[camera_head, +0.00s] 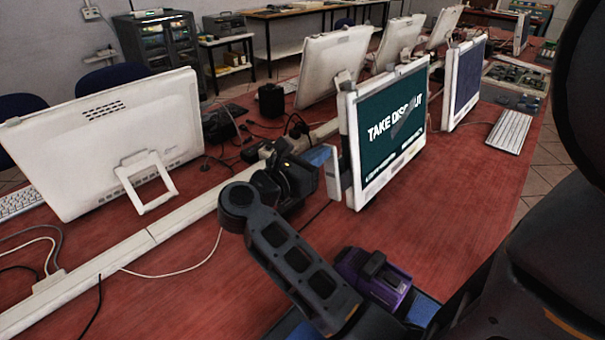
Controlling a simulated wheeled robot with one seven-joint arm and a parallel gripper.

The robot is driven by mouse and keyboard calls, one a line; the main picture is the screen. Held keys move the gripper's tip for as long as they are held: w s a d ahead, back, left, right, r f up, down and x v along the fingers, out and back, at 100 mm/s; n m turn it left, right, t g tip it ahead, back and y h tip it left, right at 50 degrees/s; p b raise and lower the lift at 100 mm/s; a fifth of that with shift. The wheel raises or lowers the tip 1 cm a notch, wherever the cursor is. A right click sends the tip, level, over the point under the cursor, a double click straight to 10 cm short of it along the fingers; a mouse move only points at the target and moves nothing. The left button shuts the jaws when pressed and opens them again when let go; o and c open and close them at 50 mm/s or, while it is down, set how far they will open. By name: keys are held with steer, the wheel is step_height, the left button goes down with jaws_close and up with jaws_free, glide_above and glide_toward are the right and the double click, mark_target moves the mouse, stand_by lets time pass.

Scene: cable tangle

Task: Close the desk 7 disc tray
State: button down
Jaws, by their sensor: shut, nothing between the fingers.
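A white-framed monitor (385,135) stands on the red desk, its dark green screen reading "TAKE DISC OUT", with a dark shape over part of the words. A pale grey piece (333,174) juts from the monitor's left side, perhaps the disc tray. I cannot tell how far out it is. My gripper (314,166) is at the end of my dark, bent arm, just left of this piece. It is shut and empty. The fingertips are partly hidden, and I cannot tell whether they touch the piece.
A white cable duct (150,238) runs across the red desk (440,210) beneath my arm. Loose cables (185,272) lie around it. A second monitor (465,85) and keyboard (510,131) stand behind right. A large white monitor back (105,135) fills the left.

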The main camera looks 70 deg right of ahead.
mark_target(334, 146)
steer(key=b+x, duration=0.1)
steer(key=x, duration=0.4)
steer(key=shift+d, duration=0.2)
steer(key=shift+s+d+r, duration=0.1)
steer(key=shift+s+d, duration=0.15)
steer(key=shift+d, duration=0.05)
